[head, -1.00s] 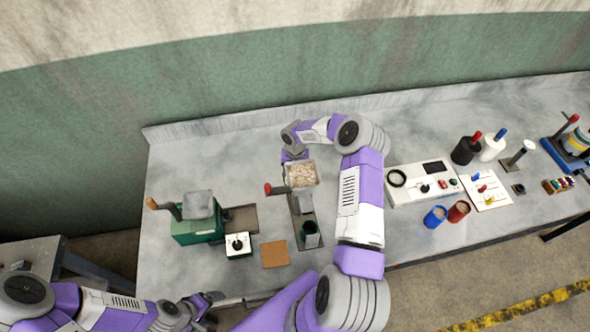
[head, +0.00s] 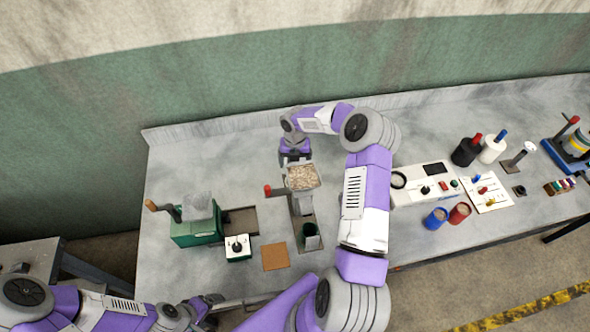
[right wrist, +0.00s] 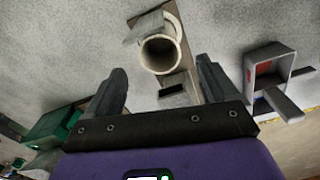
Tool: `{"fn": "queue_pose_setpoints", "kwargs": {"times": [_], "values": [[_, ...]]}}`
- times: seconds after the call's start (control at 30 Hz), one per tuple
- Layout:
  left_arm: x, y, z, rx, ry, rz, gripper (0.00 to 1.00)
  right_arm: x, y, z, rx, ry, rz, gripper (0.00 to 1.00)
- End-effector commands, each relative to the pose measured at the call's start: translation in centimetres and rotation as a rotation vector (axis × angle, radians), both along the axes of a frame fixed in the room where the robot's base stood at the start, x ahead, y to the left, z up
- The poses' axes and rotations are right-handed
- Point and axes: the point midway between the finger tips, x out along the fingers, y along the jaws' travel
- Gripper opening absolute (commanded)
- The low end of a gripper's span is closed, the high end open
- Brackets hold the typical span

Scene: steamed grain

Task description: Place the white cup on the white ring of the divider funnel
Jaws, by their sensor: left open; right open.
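A hollow cream-white cylinder (right wrist: 160,52), open end toward the camera, shows in the right wrist view, beyond and between my open right fingers (right wrist: 162,72). It looks apart from them; I cannot tell surely whether it is the white cup or the funnel's white ring. In the head view my right gripper (head: 295,157) is behind a pale tray of grain (head: 302,178) on the divider stand, its fingertips partly hidden. A dark green cup-like holder (head: 310,240) is at the stand's front. My left gripper (head: 212,301) is open and empty near the table's front edge.
A green machine (head: 196,228) with a crank stands left, with a small white knob box (head: 237,247) and a brown square (head: 275,256) in front. A white control box (head: 424,184), a blue cup (head: 436,217) and a red cup (head: 459,213) stand right. The table's back left is clear.

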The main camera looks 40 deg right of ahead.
Motion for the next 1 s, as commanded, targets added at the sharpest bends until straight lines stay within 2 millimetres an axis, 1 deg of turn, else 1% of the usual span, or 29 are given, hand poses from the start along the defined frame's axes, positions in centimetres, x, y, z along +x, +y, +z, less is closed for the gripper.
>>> {"fn": "queue_pose_setpoints", "kwargs": {"times": [0.03, 0.1, 0.2, 0.33, 0.47, 0.93, 1.0], "values": [[0.0, 0.0, -0.1, 0.000, 0.000, 0.000, 0.89, 0.1, -0.1, 1.2, -0.002, -0.003, 0.000, 0.87], [0.0, 0.0, -0.2, 0.000, 0.000, 0.000, 0.89, 0.0, 0.0, 2.5, -0.002, -0.002, -0.001, 0.87], [0.0, 0.0, -0.3, 0.000, 0.000, 0.000, 0.89, 0.0, -0.1, 4.0, -0.002, -0.001, -0.001, 0.87], [0.0, 0.0, -0.4, 0.000, 0.000, 0.000, 0.89, 0.0, 0.0, 5.2, 0.000, 0.000, 0.000, 0.87], [0.0, 0.0, -0.4, 0.000, 0.000, 0.000, 0.89, 0.0, 0.0, 5.6, 0.001, 0.001, 0.000, 0.87], [0.0, 0.0, -0.4, 0.000, 0.000, 0.000, 0.89, 0.0, 0.0, 5.6, 0.001, 0.001, 0.000, 0.87], [0.0, 0.0, -0.4, 0.000, 0.000, 0.000, 0.89, 0.1, 0.5, 5.6, 0.008, 0.001, 0.004, 0.87]]}}
